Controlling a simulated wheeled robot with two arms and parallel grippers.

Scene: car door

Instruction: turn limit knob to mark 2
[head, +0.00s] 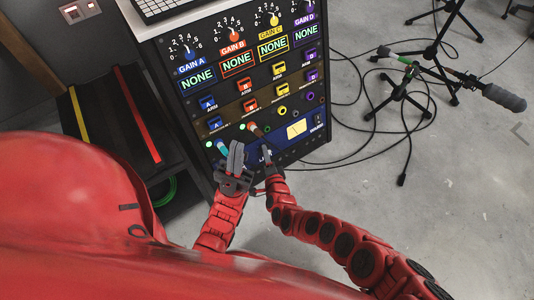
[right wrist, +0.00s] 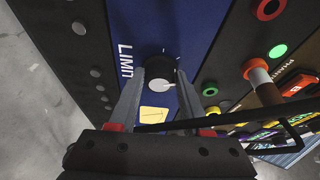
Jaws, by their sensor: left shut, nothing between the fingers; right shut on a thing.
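The limit knob (right wrist: 160,72) is dark with a pale pointer face and sits on the blue panel strip (right wrist: 195,25) beside the word LIMIT in the right wrist view. My right gripper (right wrist: 159,84) has its two fingers on either side of the knob and is shut on it. The numbers around the knob are too small or hidden to read. In the head view my right gripper (head: 266,158) reaches the lower panel and covers the knob. My left gripper (head: 236,158) is shut and empty, just left of the right one, in front of the panel.
The black rack (head: 240,85) carries gain knobs, NONE displays and coloured buttons above. A plug (head: 253,128) with an orange and white body sticks out close to my grippers. A lit meter (head: 296,130) is to the right. Microphone stands (head: 402,92) and cables lie on the floor at right.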

